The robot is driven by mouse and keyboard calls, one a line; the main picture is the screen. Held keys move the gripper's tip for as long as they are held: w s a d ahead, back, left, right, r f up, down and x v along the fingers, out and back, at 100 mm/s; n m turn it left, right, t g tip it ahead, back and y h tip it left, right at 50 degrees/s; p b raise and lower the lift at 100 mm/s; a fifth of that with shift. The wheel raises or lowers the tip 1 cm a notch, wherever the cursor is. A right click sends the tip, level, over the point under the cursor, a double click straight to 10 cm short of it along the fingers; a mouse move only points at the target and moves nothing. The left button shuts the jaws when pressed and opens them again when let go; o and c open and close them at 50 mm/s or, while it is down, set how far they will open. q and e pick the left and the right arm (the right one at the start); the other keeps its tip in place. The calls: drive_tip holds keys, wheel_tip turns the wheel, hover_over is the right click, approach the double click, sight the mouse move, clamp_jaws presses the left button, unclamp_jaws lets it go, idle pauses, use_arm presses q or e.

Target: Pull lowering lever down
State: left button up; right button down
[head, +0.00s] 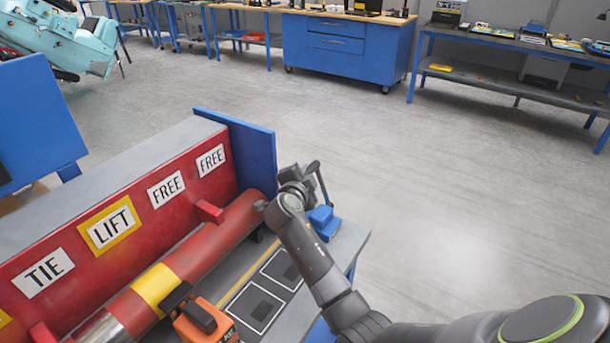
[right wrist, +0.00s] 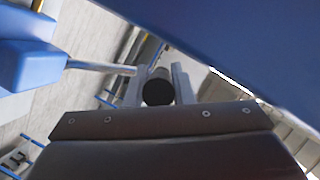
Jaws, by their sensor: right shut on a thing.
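The lever (head: 323,187) is a thin grey rod that rises from a blue block (head: 322,218) at the right end of the bench. In the right wrist view the rod (right wrist: 100,67) runs from the blue block (right wrist: 25,65) to a dark round grip (right wrist: 158,92). My right gripper (head: 310,172) is at the rod's upper end. Its two fingers (right wrist: 158,85) stand on both sides of the dark grip, shut on it. In the head view my gripper partly hides the grip. My left gripper is not in view.
A red panel (head: 185,222) with TIE, LIFT and FREE labels stands behind a red tube (head: 215,242) with a yellow band. A blue end plate (head: 250,155) stands close to my right gripper. An orange and black device (head: 205,322) is in front. The floor at right is clear.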

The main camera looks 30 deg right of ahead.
drive_tip(key=s+d+m+t+b, duration=0.2)
drive_tip(key=s+d+m+b, duration=0.3)
drive_tip(key=s+b, duration=0.4)
drive_tip(key=shift+s+d+f+m+t+h+b, duration=0.35)
drive_tip(key=shift+m+b, duration=0.35)
drive_tip(key=shift+b, duration=2.8)
drive_tip(key=shift+w+a+r, duration=0.1)
drive_tip(key=shift+w, duration=0.05)
drive_tip(key=c, duration=1.3)
unclamp_jaws()
drive_tip(key=shift+o, duration=0.2)
